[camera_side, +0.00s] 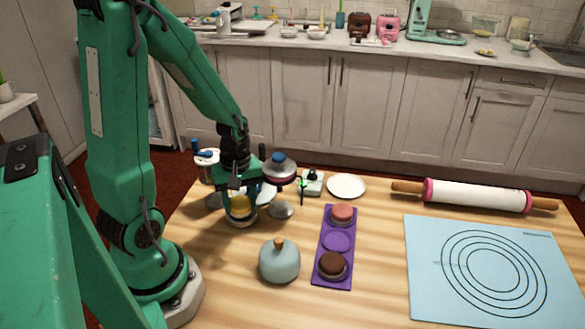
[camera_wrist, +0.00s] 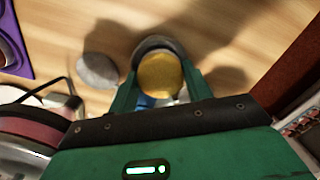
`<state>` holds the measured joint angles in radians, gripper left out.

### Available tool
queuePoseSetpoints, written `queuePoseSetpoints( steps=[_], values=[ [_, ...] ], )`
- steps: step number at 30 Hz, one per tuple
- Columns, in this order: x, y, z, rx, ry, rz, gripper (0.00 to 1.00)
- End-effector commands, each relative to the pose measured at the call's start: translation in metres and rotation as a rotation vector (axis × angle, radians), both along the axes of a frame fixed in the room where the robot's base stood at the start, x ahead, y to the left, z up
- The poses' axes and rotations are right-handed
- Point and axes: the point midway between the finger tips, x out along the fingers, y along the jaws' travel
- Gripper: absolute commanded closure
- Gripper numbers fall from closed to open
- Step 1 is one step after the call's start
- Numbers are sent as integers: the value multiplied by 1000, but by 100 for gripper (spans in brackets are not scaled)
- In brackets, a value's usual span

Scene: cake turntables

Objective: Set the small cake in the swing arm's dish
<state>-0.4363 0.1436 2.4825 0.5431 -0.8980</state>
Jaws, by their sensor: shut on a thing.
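The small yellow cake (camera_side: 239,206) is between the fingers of my gripper (camera_side: 241,209), left of the blue-grey jar. In the wrist view the cake's round golden top (camera_wrist: 160,72) sits between the two green fingers of my gripper (camera_wrist: 160,86), which are shut on it. A grey round dish (camera_wrist: 153,42) shows as a rim just beyond and under the cake. In the side view the dish (camera_side: 242,222) is directly below it. I cannot tell whether the cake rests on the dish. The swing arm's link to this dish is mostly hidden.
A purple tray (camera_side: 338,240) holds a pink cake (camera_side: 342,214) and a brown cake (camera_side: 332,264), its middle spot empty. A blue-grey jar (camera_side: 279,262) stands close in front. Stands with a pink-sided top (camera_side: 277,170) and a white drum (camera_side: 207,164) crowd behind my gripper.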

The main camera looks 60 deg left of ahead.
Motion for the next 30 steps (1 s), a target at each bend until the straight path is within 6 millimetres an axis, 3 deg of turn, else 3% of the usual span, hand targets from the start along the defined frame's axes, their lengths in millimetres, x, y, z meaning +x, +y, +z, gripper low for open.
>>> queuePoseSetpoints(
  steps=[16,17,20,30],
  values=[
    [0,0,-9,0,0,0,72],
    [0,0,-9,0,0,0,49],
    [0,0,-9,0,-1,0,29],
    [0,0,-9,0,-1,0,29]
  ],
)
